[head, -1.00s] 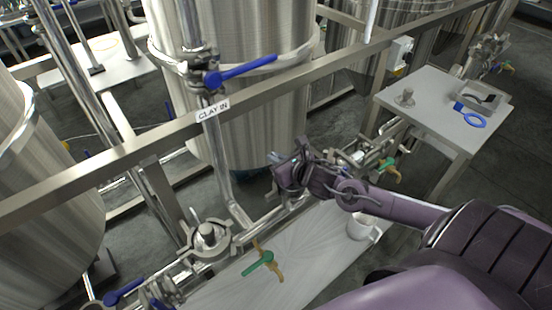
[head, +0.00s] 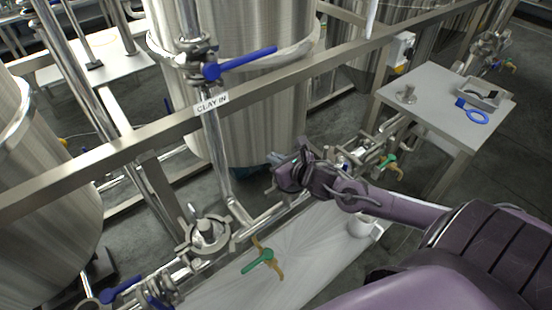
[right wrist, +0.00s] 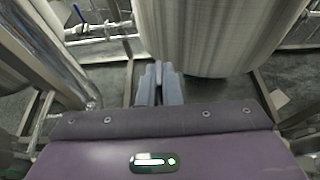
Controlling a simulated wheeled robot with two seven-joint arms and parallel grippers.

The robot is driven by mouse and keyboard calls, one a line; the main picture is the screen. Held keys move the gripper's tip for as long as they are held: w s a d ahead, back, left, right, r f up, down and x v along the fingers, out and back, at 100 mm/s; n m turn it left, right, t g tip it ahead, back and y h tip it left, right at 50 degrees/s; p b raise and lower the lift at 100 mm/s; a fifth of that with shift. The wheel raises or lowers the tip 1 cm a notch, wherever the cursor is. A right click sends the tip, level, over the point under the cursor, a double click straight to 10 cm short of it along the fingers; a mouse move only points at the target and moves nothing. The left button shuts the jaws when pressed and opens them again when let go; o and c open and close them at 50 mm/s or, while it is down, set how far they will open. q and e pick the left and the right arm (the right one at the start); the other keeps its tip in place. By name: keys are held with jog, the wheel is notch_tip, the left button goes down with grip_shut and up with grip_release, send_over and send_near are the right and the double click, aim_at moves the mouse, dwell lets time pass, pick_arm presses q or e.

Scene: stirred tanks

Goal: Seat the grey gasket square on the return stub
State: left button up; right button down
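My right gripper (head: 284,172) is over the pipework in front of the large tank, its fingers pointing left. In the right wrist view its two fingers (right wrist: 159,84) are nearly together. A thin pale grey strip between them looks like the grey gasket (right wrist: 158,68) edge-on; its ring cannot be made out. A short upright steel stub (head: 206,230) with a clamp around it stands at the lower left, apart from the gripper. No label tells me whether it is the return stub. My left gripper is not in view.
A side table (head: 440,100) at the right holds a blue ring with a tab (head: 474,113), a tray (head: 490,100) with a dark item, and a small steel fitting (head: 406,95). A frame rail (head: 130,150) crosses before the tank (head: 250,110).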

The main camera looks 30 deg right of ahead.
jog(key=shift+f+b, duration=0.45)
jog(key=shift+f, duration=0.1)
jog(key=c, duration=1.5)
grip_release()
jog(key=shift+c, duration=0.2)
jog(key=shift+p+v, duration=0.6)
jog(key=shift+v, duration=3.3)
jog(key=shift+s, duration=0.1)
